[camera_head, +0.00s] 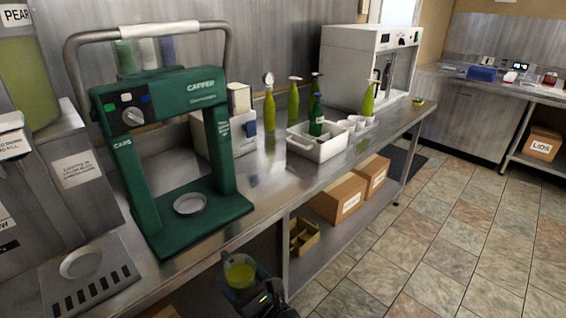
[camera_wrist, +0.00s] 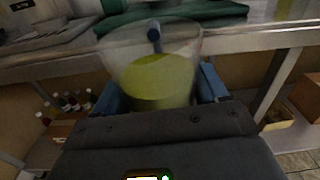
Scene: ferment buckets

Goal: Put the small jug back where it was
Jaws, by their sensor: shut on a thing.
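The small jug (camera_head: 240,272) is a clear vessel with yellow-green liquid in it. My gripper (camera_head: 245,285) is shut on it, in front of the counter's front edge at the bottom middle of the head view. In the wrist view the jug (camera_wrist: 150,75) stands roughly upright between the blue fingers of my gripper (camera_wrist: 160,100). A dark blue rod end shows at the jug's far rim. The jug's base is hidden behind my gripper.
The steel counter (camera_head: 275,185) holds a green machine (camera_head: 165,160) with a round plate (camera_head: 190,203), a white tub (camera_head: 318,146) and green bottles (camera_head: 293,100). Boxes (camera_head: 340,197) sit on the shelf below. The tiled floor (camera_head: 430,250) at right is clear.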

